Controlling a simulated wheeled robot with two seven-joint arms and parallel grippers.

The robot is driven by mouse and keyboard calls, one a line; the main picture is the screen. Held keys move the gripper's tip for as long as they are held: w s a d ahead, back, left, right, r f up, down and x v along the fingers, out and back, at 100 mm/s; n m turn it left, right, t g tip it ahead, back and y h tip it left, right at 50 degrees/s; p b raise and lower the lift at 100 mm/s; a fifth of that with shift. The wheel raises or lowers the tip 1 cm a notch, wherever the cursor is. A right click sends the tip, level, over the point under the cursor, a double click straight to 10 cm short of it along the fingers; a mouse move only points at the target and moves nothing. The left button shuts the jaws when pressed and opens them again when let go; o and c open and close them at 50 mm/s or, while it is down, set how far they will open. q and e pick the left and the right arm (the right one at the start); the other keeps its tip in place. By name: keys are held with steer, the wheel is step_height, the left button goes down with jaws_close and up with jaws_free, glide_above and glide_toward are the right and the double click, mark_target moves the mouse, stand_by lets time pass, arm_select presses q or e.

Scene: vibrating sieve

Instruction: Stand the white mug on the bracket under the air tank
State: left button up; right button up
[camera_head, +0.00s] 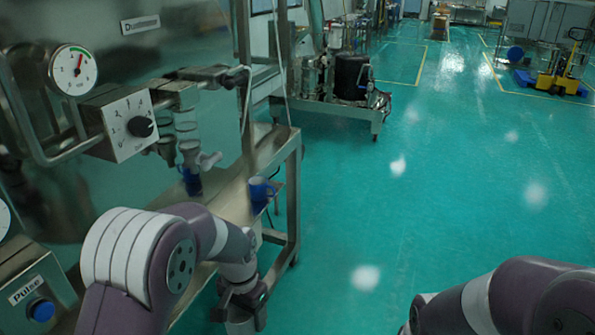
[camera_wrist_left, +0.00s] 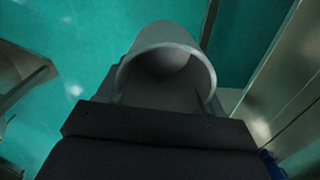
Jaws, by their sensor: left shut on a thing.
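My left gripper (camera_head: 240,302) hangs low beside the front edge of the steel table. It is shut on the white mug, whose greyish body (camera_head: 244,325) shows in part at the bottom of the head view. In the left wrist view the mug (camera_wrist_left: 165,62) looks pale grey in shadow, its round rim beyond the dark gripper body (camera_wrist_left: 158,130). The floor lies behind it. I cannot surely pick out the air tank or its bracket. My right gripper is outside the head view; only its arm shows at lower right.
A blue mug (camera_head: 260,191) stands at the right edge of the steel table (camera_head: 232,200). A valve pipe (camera_head: 198,158) and a dial box (camera_head: 128,125) are on the machine at left. A wheeled equipment cart (camera_head: 345,104) stands farther back.

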mark_target(233, 321)
arm_select(q)
steer(key=a+f+n, duration=0.1)
steer(key=w+a+f+n, duration=0.1)
steer(key=f, duration=0.1)
steer(key=a+f+n, duration=0.1)
steer(key=f+n, duration=0.1)
steer(key=shift+w+a, duration=0.2)
steer(key=shift+a, duration=0.05)
steer(key=s+a+f+n, duration=0.1)
steer(key=a+f, duration=0.3)
steer(key=f, duration=0.1)
steer(key=shift+s+a+f+n, duration=0.2)
steer(key=shift+s+n, duration=0.1)
steer(key=shift+n, duration=0.1)
